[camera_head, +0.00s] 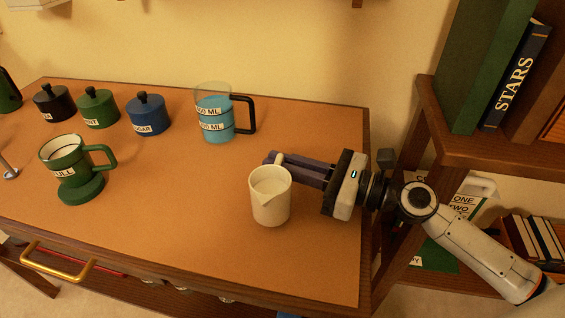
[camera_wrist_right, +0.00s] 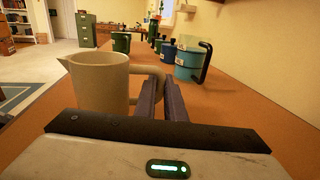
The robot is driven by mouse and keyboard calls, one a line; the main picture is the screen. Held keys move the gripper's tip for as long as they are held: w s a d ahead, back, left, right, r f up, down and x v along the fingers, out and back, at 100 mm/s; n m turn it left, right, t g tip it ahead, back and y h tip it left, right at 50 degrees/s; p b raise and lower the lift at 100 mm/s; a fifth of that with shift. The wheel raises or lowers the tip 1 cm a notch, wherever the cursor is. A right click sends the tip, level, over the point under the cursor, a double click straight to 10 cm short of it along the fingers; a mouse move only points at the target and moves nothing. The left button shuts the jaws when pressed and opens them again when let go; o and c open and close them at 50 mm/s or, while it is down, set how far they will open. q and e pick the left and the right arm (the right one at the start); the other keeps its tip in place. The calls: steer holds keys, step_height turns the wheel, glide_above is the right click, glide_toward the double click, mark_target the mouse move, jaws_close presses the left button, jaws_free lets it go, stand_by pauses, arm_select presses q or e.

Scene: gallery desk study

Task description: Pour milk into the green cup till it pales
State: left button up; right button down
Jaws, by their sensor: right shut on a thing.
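The green cup (camera_head: 74,163) with a dark handle and a white label stands on a green round base at the left of the desk; its inside looks pale and its contents cannot be made out. It also shows small in the right wrist view (camera_wrist_right: 121,43). A cream milk jug (camera_head: 270,199) stands upright at the right of the desk, its spout towards the front. My right gripper (camera_head: 283,160) is shut on the jug's handle (camera_wrist_right: 153,75), with the jug beside the fingers. My left gripper is in neither view.
A clear measuring jug with blue liquid (camera_head: 214,118) stands at the back. Black, green and blue lidded pots (camera_head: 149,116) line the back left. The desk (camera_head: 180,190) is bare between cup and jug. A wooden shelf (camera_head: 480,154) rises at the right.

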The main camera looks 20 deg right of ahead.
steer(key=shift+f+b, duration=0.4)
steer(key=shift+f, duration=0.2)
stand_by(0.4)
steer(key=c, duration=1.8)
jaws_free()
steer(key=shift+o, duration=0.2)
steer(key=shift+f, duration=0.1)
steer(key=shift+s+d, duration=0.15)
steer(key=shift+b+v, duration=0.5)
steer(key=shift+v, duration=0.55)
steer(key=shift+b+v, duration=0.5)
steer(key=shift+v, duration=2.25)
